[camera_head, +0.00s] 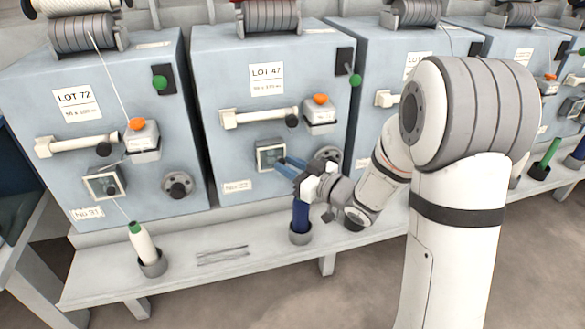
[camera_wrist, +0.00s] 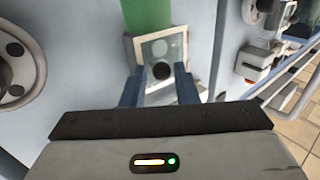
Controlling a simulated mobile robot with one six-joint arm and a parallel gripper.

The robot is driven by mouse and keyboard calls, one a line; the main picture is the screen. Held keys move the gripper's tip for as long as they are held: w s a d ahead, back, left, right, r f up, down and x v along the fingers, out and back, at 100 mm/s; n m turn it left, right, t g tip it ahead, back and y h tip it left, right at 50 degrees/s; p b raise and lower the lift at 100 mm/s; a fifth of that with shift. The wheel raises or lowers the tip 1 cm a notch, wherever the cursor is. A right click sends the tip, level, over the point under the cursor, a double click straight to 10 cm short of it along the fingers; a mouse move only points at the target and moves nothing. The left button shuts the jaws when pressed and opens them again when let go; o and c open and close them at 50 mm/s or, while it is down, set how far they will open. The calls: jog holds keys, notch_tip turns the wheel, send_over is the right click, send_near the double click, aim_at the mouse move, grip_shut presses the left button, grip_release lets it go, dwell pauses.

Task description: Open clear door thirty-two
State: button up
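The clear door (camera_head: 266,156) is a small pale-framed square window on the front of the LOT 47 cabinet. The number plate (camera_head: 238,186) below it is too small to read surely; the cabinet to its left reads No 31. In the wrist view the door (camera_wrist: 150,48) looks shut and has a dark round knob (camera_wrist: 162,71). My gripper (camera_head: 287,166) has blue fingers that reach towards the door's right side. In the wrist view my gripper (camera_wrist: 160,88) is open, its fingers apart on either side below the knob. I cannot tell whether they touch the door.
Above the door are a white bar handle (camera_head: 258,117) and a box with an orange button (camera_head: 320,99). A dark round knob (camera_head: 329,154) sits to the right. A blue bobbin (camera_head: 300,216) stands on the ledge below my gripper. Similar cabinets stand on both sides.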

jog(key=shift+w+a, duration=0.1)
jog(key=shift+a, duration=0.1)
jog(key=shift+c, duration=0.2)
grip_shut()
jog(key=shift+d+r, duration=0.1)
jog(key=shift+d, duration=0.15)
